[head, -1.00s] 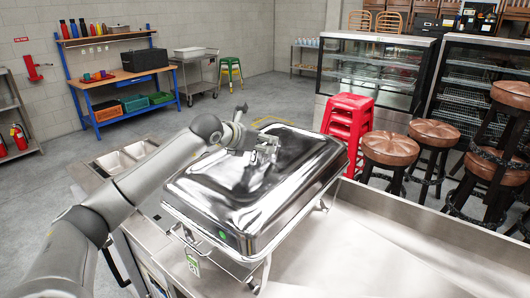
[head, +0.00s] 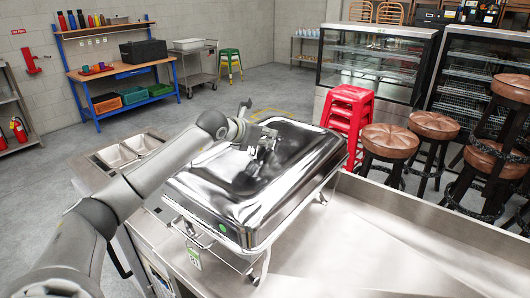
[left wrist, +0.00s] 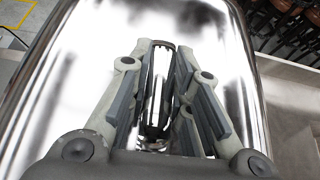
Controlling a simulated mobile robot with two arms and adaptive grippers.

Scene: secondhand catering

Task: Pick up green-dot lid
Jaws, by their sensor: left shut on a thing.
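The green-dot lid (head: 225,205) is a large, shiny chrome chafing-dish cover with a green dot (head: 222,228) at its near corner. It sits level over a wire stand (head: 258,268) on the steel counter. My left gripper (head: 268,146) reaches down onto the top of the lid. In the left wrist view, the fingers of my left gripper (left wrist: 163,55) are closed around the lid's bar handle (left wrist: 158,88), with the shiny lid (left wrist: 85,60) below. My right gripper is not in view.
A tag (head: 194,259) with green print hangs by the stand. The steel counter (head: 390,255) is bare to the right. Red stacked stools (head: 349,112) and brown-topped stools (head: 390,143) stand behind it. Sink basins (head: 117,156) lie at the left.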

